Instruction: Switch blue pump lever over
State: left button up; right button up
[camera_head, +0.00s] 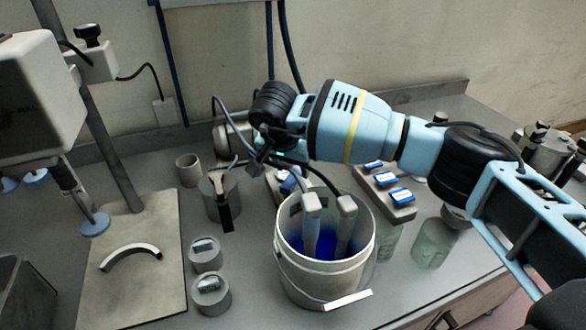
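My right arm comes in from the right across the bench. My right gripper (264,152) points left and down behind the white bucket; its fingers are small and dark, so whether they are open or shut is unclear. Just below it is a small block with a blue part (291,181), partly hidden by the bucket rim and a hose; I cannot tell whether this is the pump lever or which way it is set. I cannot tell whether the gripper touches it. My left gripper is not in view.
The white bucket (327,275) holds blue liquid and two hose ends. Left of it stand a dark-handled metal pot (221,195), a small cup (189,170) and two lidded tins. A block with blue-labelled switches (386,190) and glass jars are right. A stand with a plate (133,290) is left.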

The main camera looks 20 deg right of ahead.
jog(key=shift+x, duration=0.8)
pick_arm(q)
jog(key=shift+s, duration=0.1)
pick_arm(e)
jog(key=shift+c, duration=0.5)
jog(key=c, duration=0.9)
